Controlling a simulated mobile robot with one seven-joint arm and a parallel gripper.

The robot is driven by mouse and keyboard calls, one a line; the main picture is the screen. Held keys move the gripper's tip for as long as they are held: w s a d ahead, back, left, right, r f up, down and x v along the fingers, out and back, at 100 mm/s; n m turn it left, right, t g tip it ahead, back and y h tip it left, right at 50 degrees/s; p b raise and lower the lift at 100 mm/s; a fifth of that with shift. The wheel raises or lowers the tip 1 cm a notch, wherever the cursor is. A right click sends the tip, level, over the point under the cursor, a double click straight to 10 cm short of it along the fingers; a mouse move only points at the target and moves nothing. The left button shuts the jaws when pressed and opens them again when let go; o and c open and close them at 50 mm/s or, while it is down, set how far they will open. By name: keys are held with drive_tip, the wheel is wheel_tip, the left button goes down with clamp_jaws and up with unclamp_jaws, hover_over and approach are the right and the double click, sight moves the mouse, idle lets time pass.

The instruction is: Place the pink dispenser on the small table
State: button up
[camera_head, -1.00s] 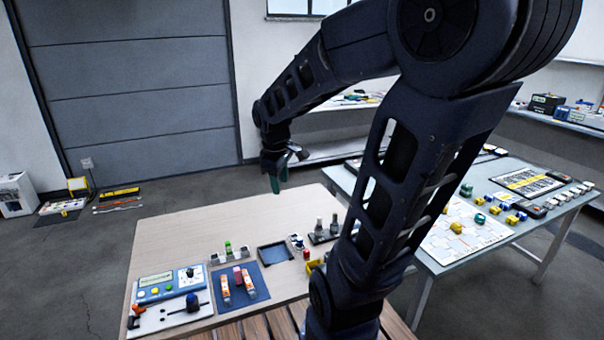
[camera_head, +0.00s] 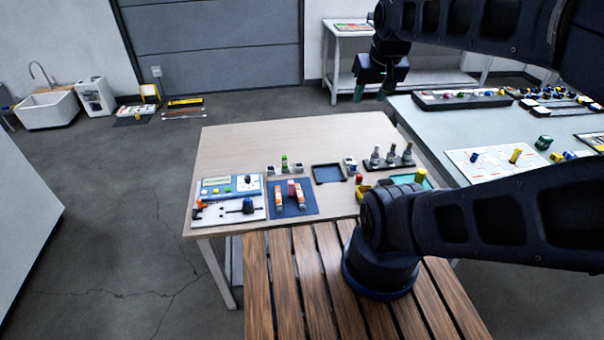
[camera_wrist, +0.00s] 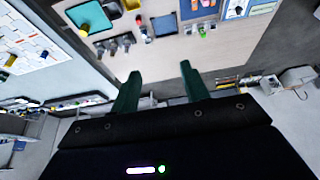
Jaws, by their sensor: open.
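A small pink item (camera_head: 292,188), probably the pink dispenser, stands between two orange-and-white tubes on a blue mat (camera_head: 283,210). The mat lies on the pale wood-topped table (camera_head: 235,150). A small white table (camera_head: 345,75) stands against the back wall; I cannot tell which table is the small one named. My gripper (camera_head: 371,92) is open and empty, raised beyond the wooden table's far right corner, well away from the pink item. In the wrist view its green fingers (camera_wrist: 158,76) stand apart with nothing between them.
The wooden table also holds a control panel (camera_head: 217,188), a dark blue tray (camera_head: 327,174) and a rack of grey bottles (camera_head: 388,163). A grey-blue table (camera_head: 440,135) with boards stands at right. A slatted wooden surface (camera_head: 300,290) is in front.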

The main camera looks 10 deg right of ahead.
drive_tip(key=shift+f, duration=0.1)
drive_tip(key=m+g+y, duration=0.5)
drive_tip(key=m+y, duration=1.3)
hover_over(291, 189)
drive_tip(key=w+d, duration=0.1)
drive_tip(key=d, duration=0.2)
wheel_tip(291, 189, down, 34)
drive_tip(key=shift+w+d+f, duration=0.1)
drive_tip(key=shift+d+f, duration=0.05)
drive_tip(key=shift+f, duration=3.05)
drive_tip(key=shift+a, duration=2.55)
clamp_jaws()
